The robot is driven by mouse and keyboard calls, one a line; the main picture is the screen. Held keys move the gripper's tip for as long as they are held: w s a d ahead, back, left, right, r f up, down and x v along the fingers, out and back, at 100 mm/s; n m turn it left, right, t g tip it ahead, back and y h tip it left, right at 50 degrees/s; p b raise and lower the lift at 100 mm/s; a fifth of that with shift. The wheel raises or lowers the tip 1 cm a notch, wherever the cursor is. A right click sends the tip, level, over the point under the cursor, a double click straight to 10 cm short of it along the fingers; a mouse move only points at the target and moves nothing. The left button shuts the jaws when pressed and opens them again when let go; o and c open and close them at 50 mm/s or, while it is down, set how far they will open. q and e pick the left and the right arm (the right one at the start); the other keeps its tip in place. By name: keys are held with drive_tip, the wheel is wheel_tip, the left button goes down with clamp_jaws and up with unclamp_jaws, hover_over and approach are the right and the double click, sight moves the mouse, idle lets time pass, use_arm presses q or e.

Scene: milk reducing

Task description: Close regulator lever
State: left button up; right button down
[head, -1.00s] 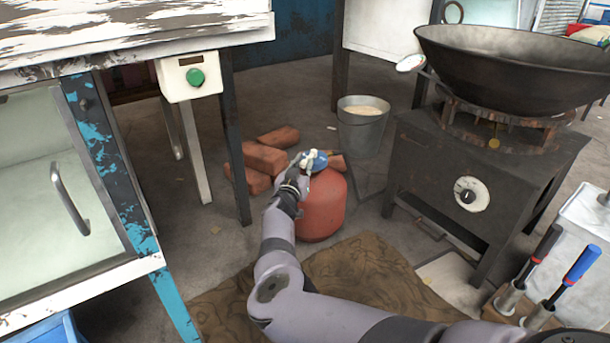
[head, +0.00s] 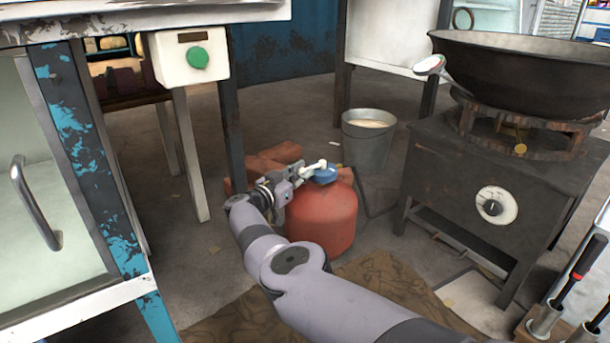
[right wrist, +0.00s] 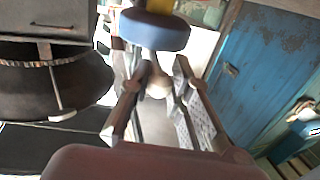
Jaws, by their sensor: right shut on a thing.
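The red gas cylinder (head: 322,222) stands on the floor with the blue regulator (head: 325,177) on top. The off-white regulator lever (head: 313,168) sticks out to the left of the regulator. My right gripper (head: 303,176) is at the left side of the regulator, shut on the lever. In the right wrist view the lever (right wrist: 158,84) lies between the two fingers of my right gripper (right wrist: 156,80), with the blue regulator (right wrist: 154,31) just beyond. The fingers hide part of the lever in the head view. My left gripper is not in view.
Bricks (head: 277,158) lie behind the cylinder, and a metal bucket (head: 368,145) stands behind it to the right. The stove (head: 480,190) with a wok (head: 520,75) is at right. A blue-painted table leg (head: 90,165) is at left. A brown mat (head: 375,285) lies in front.

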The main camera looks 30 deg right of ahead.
drive_tip(key=shift+d, duration=0.15)
idle(0.3)
drive_tip(key=c, duration=1.8)
unclamp_jaws()
drive_tip(key=o, duration=0.4)
drive_tip(key=shift+c, duration=0.2)
